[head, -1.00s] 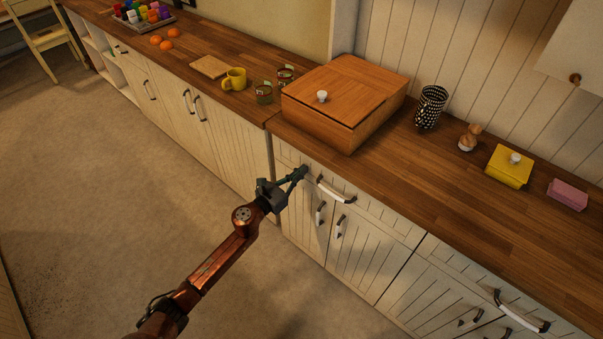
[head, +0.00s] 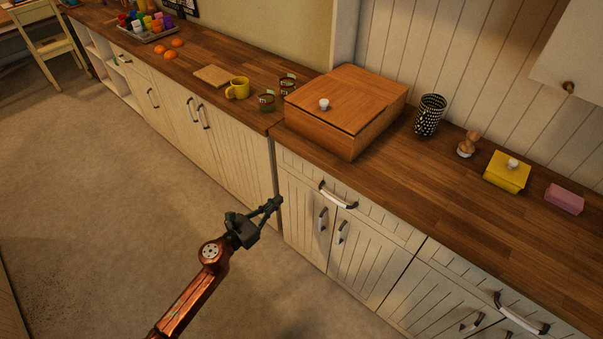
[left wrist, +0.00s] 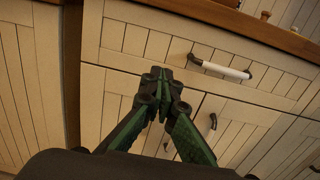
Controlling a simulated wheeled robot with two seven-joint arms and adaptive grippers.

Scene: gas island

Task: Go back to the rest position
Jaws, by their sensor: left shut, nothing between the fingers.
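My left gripper (head: 276,203) is in front of the white cabinets, out over the floor in the head view. It is shut and empty, and its fingertips meet in the left wrist view (left wrist: 161,76). The nearest drawer handle (head: 338,195) lies to the right of the fingertips, with a gap between them. The same handle (left wrist: 220,68) shows to the right of the fingertips in the left wrist view. The drawer (left wrist: 140,42) looks closed. My right gripper is in neither view.
The wooden counter carries a wooden box (head: 345,105) with a white knob, a patterned cup (head: 430,114), a yellow box (head: 507,173), a pink block (head: 565,198) and a yellow mug (head: 238,88). The floor (head: 120,210) left of my arm is clear.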

